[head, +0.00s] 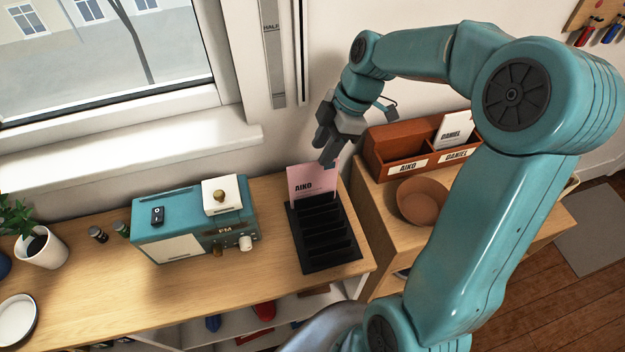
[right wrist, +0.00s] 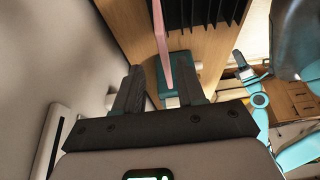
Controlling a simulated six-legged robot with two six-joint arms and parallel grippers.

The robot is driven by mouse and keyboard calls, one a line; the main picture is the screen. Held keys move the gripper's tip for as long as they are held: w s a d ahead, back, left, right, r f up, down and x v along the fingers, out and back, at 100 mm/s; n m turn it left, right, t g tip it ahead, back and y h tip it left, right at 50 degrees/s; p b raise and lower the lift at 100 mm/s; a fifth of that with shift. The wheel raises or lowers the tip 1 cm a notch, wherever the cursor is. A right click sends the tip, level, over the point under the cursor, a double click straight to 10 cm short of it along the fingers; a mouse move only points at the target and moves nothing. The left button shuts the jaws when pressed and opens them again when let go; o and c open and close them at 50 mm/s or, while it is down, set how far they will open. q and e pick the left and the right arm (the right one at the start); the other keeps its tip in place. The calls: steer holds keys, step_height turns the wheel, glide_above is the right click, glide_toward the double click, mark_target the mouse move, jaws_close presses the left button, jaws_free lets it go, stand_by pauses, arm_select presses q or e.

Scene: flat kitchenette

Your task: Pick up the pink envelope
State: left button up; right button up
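The pink envelope (head: 311,182), marked AIKO, stands upright in the rear slot of a black slotted rack (head: 335,266) on the wooden counter. My right gripper (head: 327,153) is above the envelope's upper right edge, fingers pointing down. In the right wrist view, the envelope (right wrist: 162,40) shows edge-on as a thin pink strip. It runs into the gap between the two spread fingers of my right gripper (right wrist: 157,85), with space on either side. I see no contact.
A teal radio (head: 178,220) stands left of the rack. Right of it, on a lower wooden unit, are a brown sorter (head: 385,137) labelled AIKO and DANIEL, with a white DANIEL envelope (head: 455,130), and a brown bowl (head: 422,200). The wall and window sill are close behind.

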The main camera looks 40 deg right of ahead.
mark_target(310, 175)
steer(key=x, duration=0.3)
steer(key=shift+a+f+p, duration=0.2)
steer(key=shift+a+p, duration=0.2)
steer(key=shift+a, duration=0.1)
steer(key=p+x, duration=0.1)
steer(key=x, duration=0.2)
steer(key=shift+a+f, duration=0.1)
steer(key=shift+f, duration=0.35)
steer(key=shift+a+f, duration=0.15)
steer(key=shift+f, duration=0.05)
steer(key=shift+s, duration=0.1)
steer(key=shift+f, duration=0.1)
steer(key=shift+b, duration=0.4)
steer(key=shift+f, duration=0.2)
